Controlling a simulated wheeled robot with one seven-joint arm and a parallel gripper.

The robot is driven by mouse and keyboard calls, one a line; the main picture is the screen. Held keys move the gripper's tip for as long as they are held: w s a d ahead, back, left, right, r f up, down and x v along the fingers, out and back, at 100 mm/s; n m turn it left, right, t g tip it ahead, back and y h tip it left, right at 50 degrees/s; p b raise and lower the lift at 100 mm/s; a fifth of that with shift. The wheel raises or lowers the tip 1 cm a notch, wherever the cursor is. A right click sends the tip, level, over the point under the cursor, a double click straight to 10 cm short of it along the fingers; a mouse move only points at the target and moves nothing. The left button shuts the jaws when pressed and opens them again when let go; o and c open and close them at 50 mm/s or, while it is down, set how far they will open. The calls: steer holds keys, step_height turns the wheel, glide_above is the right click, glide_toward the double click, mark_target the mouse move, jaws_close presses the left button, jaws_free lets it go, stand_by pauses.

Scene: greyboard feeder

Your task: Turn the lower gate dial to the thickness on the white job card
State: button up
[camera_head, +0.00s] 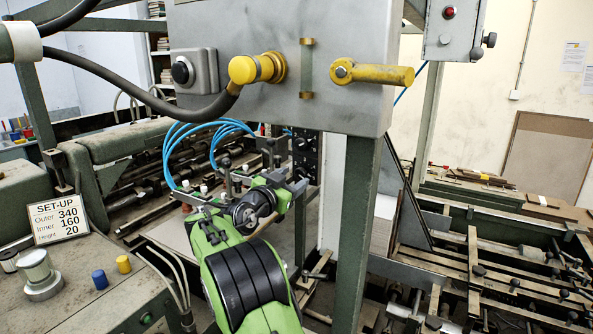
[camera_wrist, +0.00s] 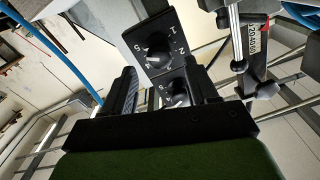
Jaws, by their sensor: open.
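Two black dial plates with numbers and pointer knobs show in the wrist view. The farther dial (camera_wrist: 158,54) shows 1, 2, 4 and 5. The nearer dial (camera_wrist: 180,93) is partly hidden by my fingers. I cannot tell for sure which is the lower gate dial. In the head view the black dial plates (camera_head: 305,150) stand beyond my arm, small and unclear. My gripper (camera_wrist: 164,74) is open, its fingers either side of the dials in the picture; contact cannot be told. A white card (camera_head: 58,220) at left reads SET-UP, Outer 340, Inner 160, Height 20; no thickness line shows on it.
A grey control box (camera_head: 285,60) with yellow handles hangs above my arm. A green post (camera_head: 357,240) stands right of the arm. Blue hoses (camera_head: 205,127) loop behind it. A black-and-red tag (camera_wrist: 257,40) and metal rods lie right of my fingers.

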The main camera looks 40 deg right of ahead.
mark_target(299, 173)
steer(key=x, duration=0.3)
steer(key=shift+w+d+p, duration=0.1)
steer(key=shift+d+p, duration=0.05)
steer(key=shift+p, duration=0.15)
steer(key=shift+c, duration=0.4)
steer(key=c, duration=1)
